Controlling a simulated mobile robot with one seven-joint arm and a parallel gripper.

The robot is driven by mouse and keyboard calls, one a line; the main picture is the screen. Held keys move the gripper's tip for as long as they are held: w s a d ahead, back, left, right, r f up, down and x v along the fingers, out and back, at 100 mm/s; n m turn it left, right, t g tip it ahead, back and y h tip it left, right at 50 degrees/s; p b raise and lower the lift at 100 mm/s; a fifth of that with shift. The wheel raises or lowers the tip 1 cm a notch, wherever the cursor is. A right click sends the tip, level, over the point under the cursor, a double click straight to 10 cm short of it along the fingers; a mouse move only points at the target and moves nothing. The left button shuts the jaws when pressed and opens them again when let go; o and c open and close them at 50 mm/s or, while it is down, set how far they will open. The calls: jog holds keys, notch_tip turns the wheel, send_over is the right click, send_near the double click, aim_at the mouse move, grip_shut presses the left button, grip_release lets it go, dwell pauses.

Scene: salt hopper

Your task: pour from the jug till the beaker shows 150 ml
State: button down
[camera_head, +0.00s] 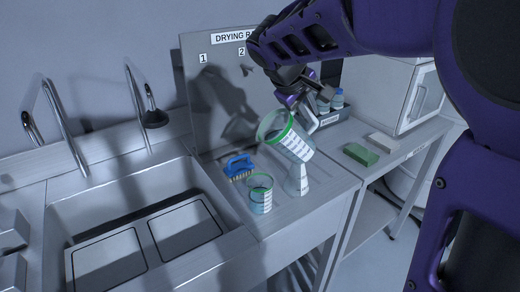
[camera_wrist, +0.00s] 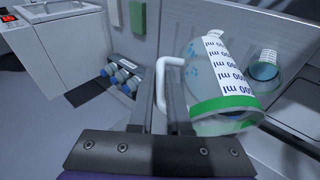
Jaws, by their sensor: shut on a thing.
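The jug (camera_head: 290,141), clear with a green rim and a white ml scale, hangs tilted, its mouth toward the upper left. My gripper (camera_head: 303,103) is shut on its white handle (camera_wrist: 161,80); the jug also shows in the wrist view (camera_wrist: 215,75). A small green-rimmed beaker (camera_head: 260,195) with a white scale stands upright on the counter, below and left of the jug. It seems to hold some blue; the level cannot be read. I see no stream between jug and beaker. A vessel with blue inside shows in the wrist view (camera_wrist: 264,70).
A clear conical flask (camera_head: 297,181) stands just right of the beaker, under the jug. A blue brush (camera_head: 238,166) lies behind the beaker. The sink (camera_head: 70,215) is at left. Capped bottles (camera_head: 337,99) stand behind; a green block (camera_head: 360,154) lies at right.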

jog(key=shift+w+d+r+g+y, duration=0.1)
jog(key=shift+d+r+g+y, duration=0.05)
jog(key=shift+d+y, duration=0.3)
jog(key=shift+w+d+r+g+y, duration=0.15)
jog(key=shift+d+y, duration=0.1)
jog(key=shift+d, duration=0.25)
jog(key=shift+d+f+y, duration=0.2)
jog(key=shift+f+y, duration=0.05)
jog(key=shift+y, duration=0.05)
jog(key=shift+a, duration=0.15)
jog(key=w+d+f+m+g+y, duration=0.1)
jog(key=d+f+m+y, duration=0.1)
jog(key=d+f+y, duration=0.3)
jog(key=shift+w+d+g+y+b, duration=0.3)
jog(key=shift+g+y+b, duration=0.05)
jog(key=shift+g+y, duration=0.05)
dwell(0.4)
